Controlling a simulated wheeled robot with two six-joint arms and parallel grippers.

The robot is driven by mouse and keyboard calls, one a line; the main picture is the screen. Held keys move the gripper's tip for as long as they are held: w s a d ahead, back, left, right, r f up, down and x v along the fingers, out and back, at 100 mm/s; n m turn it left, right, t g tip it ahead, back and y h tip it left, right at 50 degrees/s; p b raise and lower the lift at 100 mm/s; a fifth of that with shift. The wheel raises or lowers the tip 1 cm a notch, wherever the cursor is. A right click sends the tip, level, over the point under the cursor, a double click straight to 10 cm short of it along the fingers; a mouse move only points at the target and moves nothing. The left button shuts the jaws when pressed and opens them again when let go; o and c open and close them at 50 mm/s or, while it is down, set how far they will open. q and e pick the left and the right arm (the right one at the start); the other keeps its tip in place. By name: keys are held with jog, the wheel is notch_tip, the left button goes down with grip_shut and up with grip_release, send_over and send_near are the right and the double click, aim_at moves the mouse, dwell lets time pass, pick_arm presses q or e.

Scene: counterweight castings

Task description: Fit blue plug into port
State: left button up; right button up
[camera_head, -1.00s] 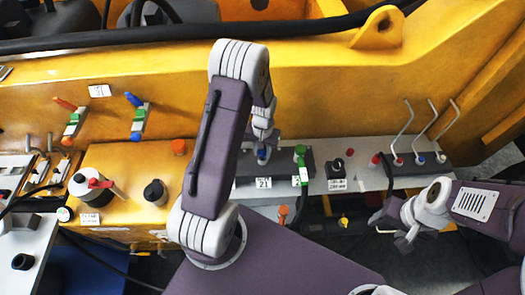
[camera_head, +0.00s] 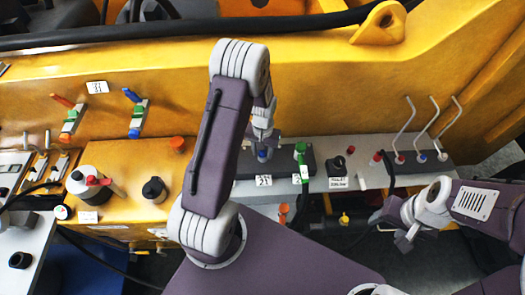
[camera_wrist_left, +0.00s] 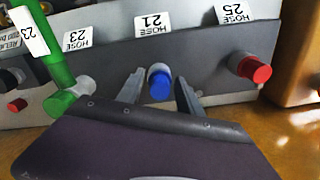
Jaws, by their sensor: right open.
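The blue plug (camera_wrist_left: 159,83) is at the position labelled HOSE 21 on a grey panel (camera_wrist_left: 205,60). It also shows in the head view (camera_head: 263,155), just below my left gripper (camera_head: 261,138). In the left wrist view, my left gripper (camera_wrist_left: 160,92) has one finger on each side of the blue plug, with a gap visible on both sides. It is open. I cannot tell how deep the plug sits in the port, as the port's mouth is hidden behind it. My right gripper (camera_head: 393,227) is open and empty, low at the right, apart from the panel.
A red cap (camera_wrist_left: 254,69) at HOSE 25 and a green hose end (camera_wrist_left: 60,102) at HOSE 23 flank the blue plug. Bent levers (camera_head: 428,130) stand at the panel's right. A black knob (camera_head: 153,190) and an orange cap (camera_head: 177,143) are on the yellow body at left.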

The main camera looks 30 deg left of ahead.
pick_arm(q)
jog(key=shift+o, duration=0.4)
jog(key=shift+w+r, duration=0.1)
jog(key=shift+r, duration=0.35)
notch_tip(320, 180, up, 8)
jog(key=shift+d+r+b, duration=0.1)
jog(key=shift+b, duration=0.65)
jog(key=s+d+f+m+t+b, duration=0.1)
jog(key=s+d+f+b, duration=0.1)
jog(key=s+d+b, duration=0.2)
jog(key=s+d, duration=0.3)
jog(key=s, duration=0.5)
jog(key=shift+s+d+m+b, duration=0.15)
jog(key=shift+s+m+b, duration=0.05)
jog(key=shift+m+b, duration=0.2)
